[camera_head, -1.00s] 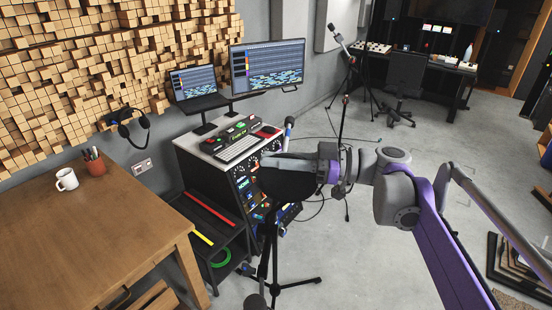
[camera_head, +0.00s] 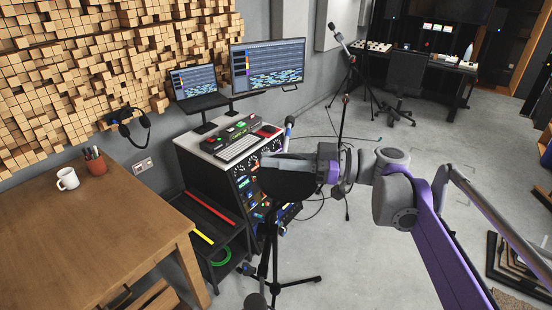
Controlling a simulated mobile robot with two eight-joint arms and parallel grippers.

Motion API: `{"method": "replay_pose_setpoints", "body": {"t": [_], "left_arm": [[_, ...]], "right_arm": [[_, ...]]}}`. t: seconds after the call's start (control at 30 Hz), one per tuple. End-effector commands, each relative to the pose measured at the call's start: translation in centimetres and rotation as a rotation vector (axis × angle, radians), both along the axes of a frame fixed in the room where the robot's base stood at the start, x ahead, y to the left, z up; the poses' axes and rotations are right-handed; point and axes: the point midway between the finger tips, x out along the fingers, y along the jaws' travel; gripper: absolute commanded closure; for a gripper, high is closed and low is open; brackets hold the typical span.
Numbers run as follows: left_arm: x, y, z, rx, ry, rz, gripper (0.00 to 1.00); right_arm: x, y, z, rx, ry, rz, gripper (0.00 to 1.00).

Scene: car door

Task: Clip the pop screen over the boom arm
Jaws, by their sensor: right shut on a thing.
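The pop screen (camera_head: 286,183) is a dark round disc in the middle of the camera_head view. My right gripper (camera_head: 290,163), reaching in from the right, is shut on it at its upper edge. A black stand with tripod legs (camera_head: 268,255) rises below and partly behind the disc. Its boom arm is hard to make out, as the disc and my gripper cover the upper part. I cannot tell whether the disc touches the stand. My left gripper is out of view.
A console rack (camera_head: 222,180) with keyboard and knobs stands just behind the disc. A wooden table (camera_head: 90,235) with a mug (camera_head: 67,179) fills the lower left. Another tripod stand (camera_head: 345,110) and a chair (camera_head: 405,80) stand farther back. Open floor lies right of the stand.

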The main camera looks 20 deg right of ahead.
Motion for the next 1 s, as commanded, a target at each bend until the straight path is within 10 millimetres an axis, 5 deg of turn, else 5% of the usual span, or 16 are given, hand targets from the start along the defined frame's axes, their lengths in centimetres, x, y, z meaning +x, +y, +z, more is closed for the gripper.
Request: {"method": "replay_pose_setpoints", "body": {"t": [1.0], "left_arm": [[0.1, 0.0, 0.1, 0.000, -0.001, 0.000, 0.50]], "right_arm": [[0.0, 0.0, -1.0, 0.001, 0.000, 0.000, 1.00]]}}
